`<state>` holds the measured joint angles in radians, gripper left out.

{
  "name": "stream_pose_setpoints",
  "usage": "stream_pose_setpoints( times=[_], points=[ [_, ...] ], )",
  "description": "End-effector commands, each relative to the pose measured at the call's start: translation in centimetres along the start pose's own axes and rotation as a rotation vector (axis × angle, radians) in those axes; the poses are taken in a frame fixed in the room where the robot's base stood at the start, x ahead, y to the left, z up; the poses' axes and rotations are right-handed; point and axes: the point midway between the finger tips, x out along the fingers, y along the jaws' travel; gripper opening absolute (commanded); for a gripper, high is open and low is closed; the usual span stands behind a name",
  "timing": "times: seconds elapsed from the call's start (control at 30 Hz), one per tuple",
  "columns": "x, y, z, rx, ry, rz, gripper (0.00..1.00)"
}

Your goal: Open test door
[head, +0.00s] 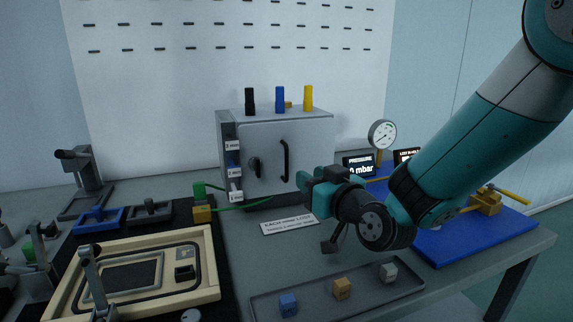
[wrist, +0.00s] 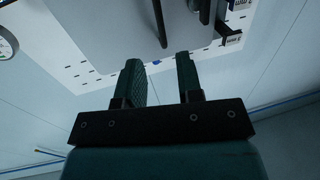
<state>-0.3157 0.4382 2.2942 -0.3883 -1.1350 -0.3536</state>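The test door (head: 270,160) is the light grey front of a box-shaped cabinet on the bench, and it looks closed. A black vertical bar handle (head: 285,160) is on its right half, with a dark knob or latch (head: 255,168) to the left. My gripper (head: 304,186) is in front of the cabinet, near its lower right side. In the wrist view my gripper (wrist: 161,62) has its two fingers apart with nothing between them. The handle (wrist: 160,22) shows there beyond the fingertips, apart from them.
Black, blue and yellow pegs (head: 280,99) stand on the cabinet. A printed sign (head: 289,221) lies before it. A tray (head: 330,300) with small blocks is at the front. A pressure gauge (head: 382,134) and blue board (head: 470,240) are right; a wooden-framed fixture (head: 212,265) is left.

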Motion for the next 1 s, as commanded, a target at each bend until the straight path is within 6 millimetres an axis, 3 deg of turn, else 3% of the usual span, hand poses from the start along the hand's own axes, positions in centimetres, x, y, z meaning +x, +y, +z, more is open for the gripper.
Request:
stream_pose_setpoints(
  times=[0.3,0.5,0.9,1.0],
  points=[
    [6.5,-0.1,-0.2,0.0,0.0,-0.003,0.34],
    [9.2,-0.1,0.0,0.001,-0.003,-0.002,0.34],
    [10.0,-0.1,0.0,0.002,-0.002,-0.001,0.34],
    [9.9,-0.1,0.0,0.002,-0.002,-0.001,0.11]
  ],
)
